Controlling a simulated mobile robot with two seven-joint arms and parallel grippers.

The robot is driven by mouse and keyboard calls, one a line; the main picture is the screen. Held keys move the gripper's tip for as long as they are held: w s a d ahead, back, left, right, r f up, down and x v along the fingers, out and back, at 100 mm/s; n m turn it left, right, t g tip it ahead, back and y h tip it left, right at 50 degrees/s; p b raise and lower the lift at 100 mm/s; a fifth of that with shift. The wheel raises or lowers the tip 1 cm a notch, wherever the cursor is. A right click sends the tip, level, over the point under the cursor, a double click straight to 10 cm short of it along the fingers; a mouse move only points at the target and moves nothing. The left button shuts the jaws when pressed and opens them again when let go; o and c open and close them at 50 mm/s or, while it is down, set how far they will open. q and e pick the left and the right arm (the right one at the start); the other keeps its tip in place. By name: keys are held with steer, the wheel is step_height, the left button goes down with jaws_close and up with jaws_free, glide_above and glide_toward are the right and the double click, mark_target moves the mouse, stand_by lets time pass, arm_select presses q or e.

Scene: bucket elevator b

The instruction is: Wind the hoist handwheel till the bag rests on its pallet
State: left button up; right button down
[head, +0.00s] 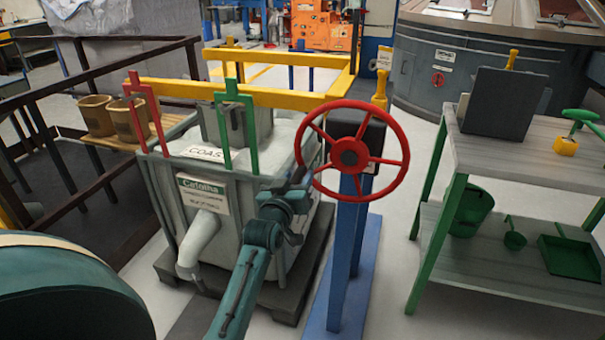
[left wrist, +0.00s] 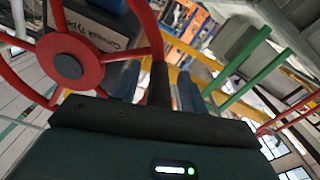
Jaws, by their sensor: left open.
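The red handwheel (head: 399,180) stands upright on a blue post (head: 345,250) in the head view. It fills the upper left of the left wrist view (left wrist: 92,73). My left gripper (head: 303,180) is open at the wheel's lower left rim. In the wrist view the rim runs down between its two fingers (left wrist: 158,90); I cannot tell whether they touch it. A large grey, bag-like bulk container (head: 240,240) with a white top and spout is left of the post, over a dark pallet (head: 288,308). I cannot tell whether it bears on the pallet. My right gripper is out of view.
A yellow beam (head: 290,100) with red and green uprights crosses above the container. A wooden shelf bench (head: 500,275) with green tools stands at the right. Dark railings (head: 90,225) and two brown buckets (head: 95,115) are at the left. Floor between post and bench is clear.

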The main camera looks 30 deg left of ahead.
arm_select(q)
steer(key=shift+w, duration=0.1)
steer(key=shift+r, duration=0.1)
steer(key=shift+c, duration=0.4)
jaws_close()
